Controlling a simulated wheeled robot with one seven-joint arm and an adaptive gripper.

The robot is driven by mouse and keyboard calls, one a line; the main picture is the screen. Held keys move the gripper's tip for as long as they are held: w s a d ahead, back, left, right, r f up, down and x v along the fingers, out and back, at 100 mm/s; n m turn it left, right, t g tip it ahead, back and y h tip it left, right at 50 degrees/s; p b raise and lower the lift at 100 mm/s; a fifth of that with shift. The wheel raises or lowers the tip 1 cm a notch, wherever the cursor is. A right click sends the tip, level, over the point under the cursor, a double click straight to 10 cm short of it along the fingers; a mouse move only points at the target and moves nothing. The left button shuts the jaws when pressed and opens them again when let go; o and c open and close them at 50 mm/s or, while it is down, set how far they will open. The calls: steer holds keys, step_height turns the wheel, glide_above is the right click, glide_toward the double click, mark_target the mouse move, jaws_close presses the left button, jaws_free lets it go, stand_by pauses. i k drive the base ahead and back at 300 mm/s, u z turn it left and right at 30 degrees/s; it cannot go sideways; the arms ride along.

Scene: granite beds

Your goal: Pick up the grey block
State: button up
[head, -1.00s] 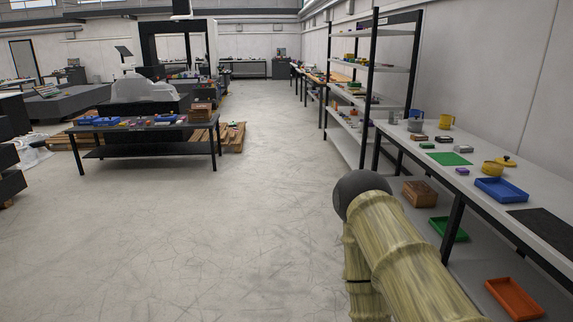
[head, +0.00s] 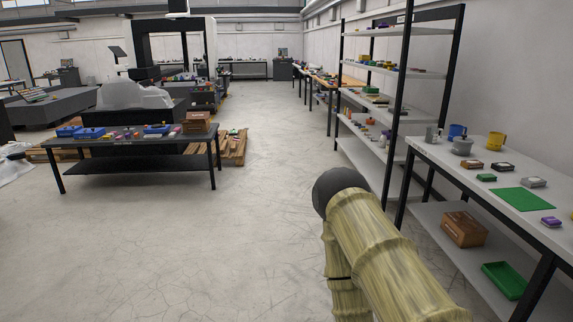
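A small grey block (head: 533,182) lies on the white table (head: 448,160) at the right, just behind a flat green sheet (head: 522,200). It is small in the head view, and I cannot make out its details. Part of my own arm, with a bamboo-like pattern and a dark round joint, shows at the lower middle right. My gripper is outside the view, so its distance from the block does not show.
Mugs, small blocks and a purple block (head: 551,222) share the white table. Its lower shelf holds a brown box (head: 463,229) and a green tray (head: 504,280). Tall shelving (head: 405,72) stands behind. A dark table (head: 88,147) is at left. The floor between is clear.

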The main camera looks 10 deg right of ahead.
mark_target(535, 181)
steer(key=z, duration=0.1)
steer(key=i, duration=1.65)
steer(key=z, duration=0.7)
steer(key=i, duration=1.55)
steer(key=z, duration=1.5)
steer(key=i, duration=1.1)
steer(key=z, duration=0.45)
